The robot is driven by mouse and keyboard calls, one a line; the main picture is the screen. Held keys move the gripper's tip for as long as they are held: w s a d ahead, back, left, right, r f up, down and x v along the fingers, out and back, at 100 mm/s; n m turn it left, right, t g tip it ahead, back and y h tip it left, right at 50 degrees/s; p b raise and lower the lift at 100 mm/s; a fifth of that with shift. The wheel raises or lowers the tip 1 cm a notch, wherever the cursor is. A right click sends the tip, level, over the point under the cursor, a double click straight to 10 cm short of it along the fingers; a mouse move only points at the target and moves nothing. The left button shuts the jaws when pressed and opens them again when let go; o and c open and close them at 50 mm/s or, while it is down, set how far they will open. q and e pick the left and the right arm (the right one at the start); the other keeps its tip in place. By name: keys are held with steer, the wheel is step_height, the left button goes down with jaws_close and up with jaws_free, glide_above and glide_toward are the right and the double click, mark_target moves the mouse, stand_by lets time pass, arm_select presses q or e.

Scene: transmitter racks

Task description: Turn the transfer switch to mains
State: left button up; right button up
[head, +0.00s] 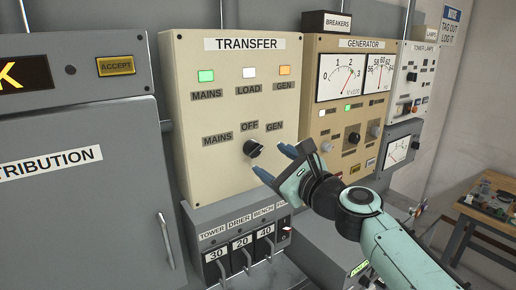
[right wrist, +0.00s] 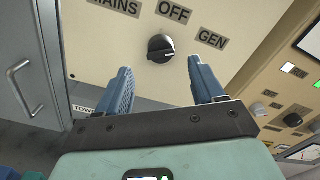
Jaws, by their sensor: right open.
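The transfer switch is a black round knob (head: 254,149) on the beige TRANSFER panel (head: 185,170), below the labels MAINS, OFF and GEN. It also shows in the right wrist view (right wrist: 160,48), under OFF. A small light mark shows on its right side; I cannot tell surely which position it points to. My right gripper (head: 271,161) is open and empty, just right of and below the knob in the head view. In the right wrist view its two blue fingers (right wrist: 160,68) stand apart, with the knob beyond and between their tips, not gripped. My left gripper is not in view.
Above the knob are a green MAINS lamp (head: 206,76), a white LOAD lamp (head: 249,72) and an orange GEN lamp (head: 284,71). Breaker levers (head: 246,258) jut out below. The GENERATOR panel (head: 311,100) stands right, a grey cabinet (head: 90,215) with a handle left.

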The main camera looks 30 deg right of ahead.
mark_target(257, 151)
steer(key=w, duration=0.3)
steer(key=w+p, duration=0.1)
steer(key=w, duration=0.2)
steer(key=shift+w+a, duration=0.2)
steer(key=shift+w, duration=0.15)
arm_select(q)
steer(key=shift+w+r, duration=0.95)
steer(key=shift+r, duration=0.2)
arm_select(e)
steer(key=shift+s, duration=0.1)
steer(key=shift+c, duration=0.3)
steer(key=c, duration=1)
